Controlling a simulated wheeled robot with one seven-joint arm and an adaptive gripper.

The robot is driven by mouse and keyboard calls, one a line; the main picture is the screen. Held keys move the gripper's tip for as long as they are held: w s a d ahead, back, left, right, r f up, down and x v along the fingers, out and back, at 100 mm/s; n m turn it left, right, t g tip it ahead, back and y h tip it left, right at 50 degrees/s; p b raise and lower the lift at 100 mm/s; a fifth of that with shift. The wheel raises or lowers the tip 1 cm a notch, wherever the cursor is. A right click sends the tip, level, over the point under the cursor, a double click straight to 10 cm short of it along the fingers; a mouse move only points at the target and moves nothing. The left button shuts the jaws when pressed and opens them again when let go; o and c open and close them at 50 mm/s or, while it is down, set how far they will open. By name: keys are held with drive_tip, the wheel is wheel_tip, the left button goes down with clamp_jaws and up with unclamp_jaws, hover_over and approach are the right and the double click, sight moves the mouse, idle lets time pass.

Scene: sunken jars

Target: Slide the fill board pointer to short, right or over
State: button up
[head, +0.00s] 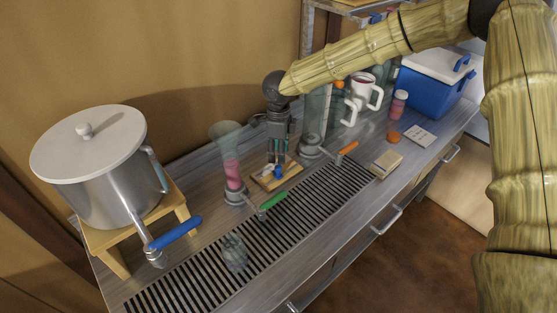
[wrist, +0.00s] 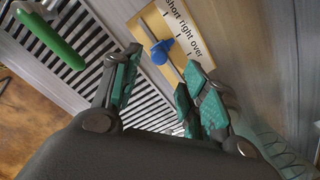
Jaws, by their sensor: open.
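The fill board (head: 264,184) is a small wooden board on the counter below my gripper. In the wrist view the fill board (wrist: 150,22) carries the words "short", "right" and "over" beside a thin metal rail. The blue pointer (wrist: 161,50) sits on the rail around its middle; the exact mark it faces is hard to tell. The pointer (head: 277,173) also shows in the head view. My gripper (head: 277,158) points down just above the board. In the wrist view my gripper (wrist: 161,66) is open, its fingertips apart on either side of the pointer, with no clear contact.
A clear jar (head: 234,252) is on the slotted drain (head: 190,285). A pot (head: 105,185) stands left; an orange-handled tap (head: 347,150) and mug (head: 358,98) stand right.

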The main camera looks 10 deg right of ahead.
sight(278, 167)
wheel_tip(278, 167, up, 6)
idle(0.4)
